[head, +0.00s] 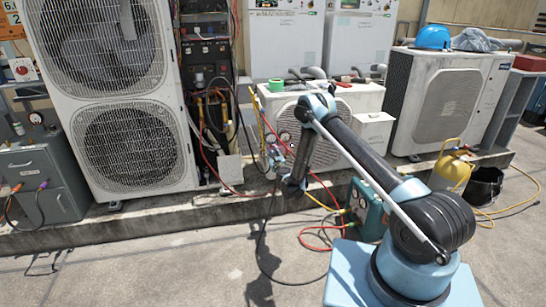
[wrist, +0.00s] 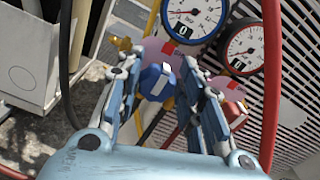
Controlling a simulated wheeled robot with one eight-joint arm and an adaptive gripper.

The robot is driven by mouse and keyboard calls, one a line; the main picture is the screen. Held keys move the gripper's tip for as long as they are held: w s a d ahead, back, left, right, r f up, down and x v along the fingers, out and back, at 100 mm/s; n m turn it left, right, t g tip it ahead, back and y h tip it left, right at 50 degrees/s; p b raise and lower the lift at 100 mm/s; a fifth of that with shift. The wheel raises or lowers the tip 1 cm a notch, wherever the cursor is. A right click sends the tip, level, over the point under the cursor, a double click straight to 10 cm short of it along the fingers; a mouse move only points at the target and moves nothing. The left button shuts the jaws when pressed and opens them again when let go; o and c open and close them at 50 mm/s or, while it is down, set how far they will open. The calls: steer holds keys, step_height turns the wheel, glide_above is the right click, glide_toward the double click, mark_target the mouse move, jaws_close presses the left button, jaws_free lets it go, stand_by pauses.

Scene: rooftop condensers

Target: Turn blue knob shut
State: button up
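The blue knob (wrist: 157,80) has a white mark on its face and sits on the gauge manifold, below a blue-rimmed gauge (wrist: 195,14). My gripper (wrist: 160,68) is open, with one finger to the left of the blue knob and one to the right. I cannot tell how far the fingertips are from it in depth. In the head view my gripper (head: 274,163) is at the manifold, where the blue knob is too small to make out.
Red, yellow and dark hoses run around the manifold; a red hose (wrist: 271,85) passes close on the right. The grille of a condenser (head: 335,150) is behind. A teal machine (head: 368,208) and a yellow cylinder (head: 452,170) stand right. The concrete floor (head: 180,270) in front is mostly clear.

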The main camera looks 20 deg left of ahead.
steer(key=shift+a+r, duration=0.1)
stand_by(0.3)
steer(key=shift+r, duration=0.3)
step_height(320, 180, up, 9)
steer(key=shift+r, duration=0.1)
stand_by(0.5)
